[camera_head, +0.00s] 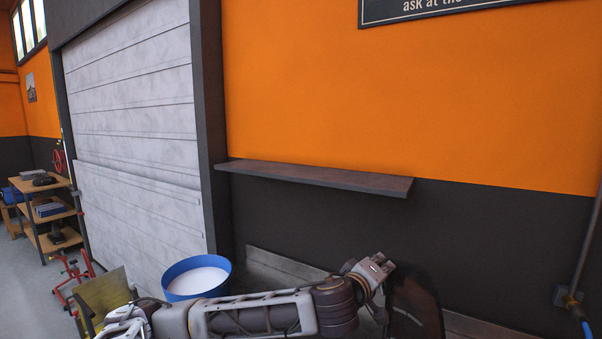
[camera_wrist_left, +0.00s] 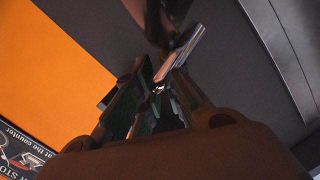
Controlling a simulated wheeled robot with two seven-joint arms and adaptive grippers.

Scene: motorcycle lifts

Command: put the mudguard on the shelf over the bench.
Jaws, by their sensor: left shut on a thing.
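The mudguard (camera_head: 415,305) is a dark, curved, glossy piece low in the head view, right of centre. My left gripper (camera_head: 378,275) is shut on it and holds it below the shelf's level in the picture. In the left wrist view the fingers (camera_wrist_left: 157,92) close on the mudguard, whose dark part (camera_wrist_left: 160,22) extends to the top edge. The shelf (camera_head: 315,178) is a thin dark board on the wall, and its visible top is bare. My right gripper is not in view.
A blue tub (camera_head: 175,270) with a white inside stands below the shelf's left end. A light ledge or board (camera_head: 283,265) runs low along the wall. A pipe (camera_head: 590,255) is at the right. A stepped shelf unit (camera_head: 50,212) stands far left.

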